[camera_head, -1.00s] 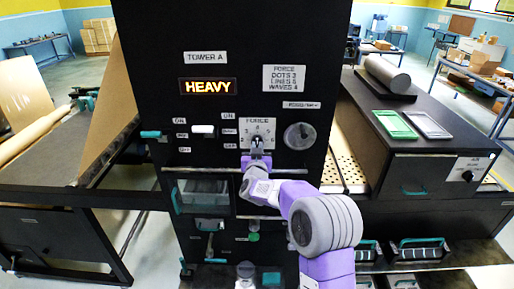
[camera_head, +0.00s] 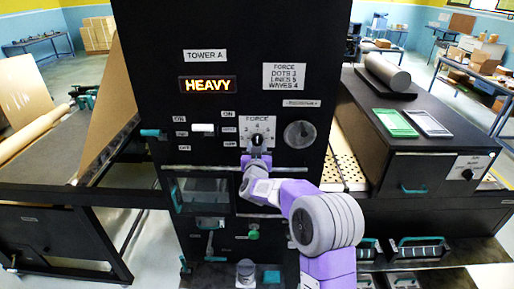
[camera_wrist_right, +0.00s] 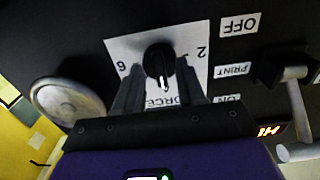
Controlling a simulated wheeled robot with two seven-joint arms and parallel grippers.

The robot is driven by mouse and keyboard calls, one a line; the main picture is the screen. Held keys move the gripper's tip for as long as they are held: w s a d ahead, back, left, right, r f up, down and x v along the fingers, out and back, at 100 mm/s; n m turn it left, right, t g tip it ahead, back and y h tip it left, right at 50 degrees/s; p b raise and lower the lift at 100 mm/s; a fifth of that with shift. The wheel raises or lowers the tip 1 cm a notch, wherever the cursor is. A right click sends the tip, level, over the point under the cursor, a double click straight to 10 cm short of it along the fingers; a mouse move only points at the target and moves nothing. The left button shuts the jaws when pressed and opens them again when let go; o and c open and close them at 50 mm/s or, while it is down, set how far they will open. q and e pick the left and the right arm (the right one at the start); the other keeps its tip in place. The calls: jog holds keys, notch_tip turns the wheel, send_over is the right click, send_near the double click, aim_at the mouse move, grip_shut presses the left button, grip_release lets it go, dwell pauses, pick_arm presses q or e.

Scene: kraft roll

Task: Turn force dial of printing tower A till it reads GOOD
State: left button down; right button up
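Printing tower A (camera_head: 150,60) is a tall black panel, and its lit display (camera_head: 208,85) reads HEAVY. The force dial (camera_head: 257,141) is a black knob on a white numbered plate; in the right wrist view the knob (camera_wrist_right: 157,60) has a white mark pointing toward the FORCE lettering. My right gripper (camera_head: 257,156) is at the dial; in the right wrist view its two fingers (camera_wrist_right: 160,95) are spread, one to each side of the knob, with gaps between. My left gripper is not in view.
A placard (camera_head: 284,76) lists DOTS 3, LINES 5, WAVES 4. A white switch (camera_head: 203,128) is left of the dial and a round grey knob (camera_head: 299,134) right of it. A horizontal bar (camera_head: 200,168) runs below the dial.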

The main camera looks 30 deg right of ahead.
jog(key=b+v, duration=0.1)
jog(key=v, duration=0.6)
dwell(0.4)
jog(key=s+a+f+n+g+y+b, duration=0.1)
jog(key=s+a+f+g+y+b, duration=0.2)
jog(key=f, duration=0.9)
jog(key=s+a+f+n+g+y, duration=0.1)
jog(key=s+a+f+y, duration=0.15)
jog(key=a+f, duration=0.65)
jog(key=s+a+f+n+g+y+b, duration=0.1)
jog(key=s+f+n+g+y+b, duration=0.15)
jog(key=f, duration=1.25)
jog(key=s+a+f+g+y+b, duration=0.1)
jog(key=s+a+f, duration=0.3)
jog(key=s, duration=0.4)
jog(key=s+a+f+g+y+b, duration=0.1)
jog(key=s+a+f+g+y, duration=0.2)
jog(key=s+f, duration=0.4)
jog(key=s+a+f+g+y, duration=0.1)
jog(key=s+a+f+g, duration=0.3)
jog(key=s, duration=0.5)
notch_tip(320, 180, down, 2)
jog(key=shift+a+f+m+y+b, duration=0.2)
jog(key=shift+a+m+y+b, duration=0.2)
jog(key=shift+a, duration=0.55)
jog(key=shift+s+d, duration=0.1)
jog(key=shift+s, duration=0.05)
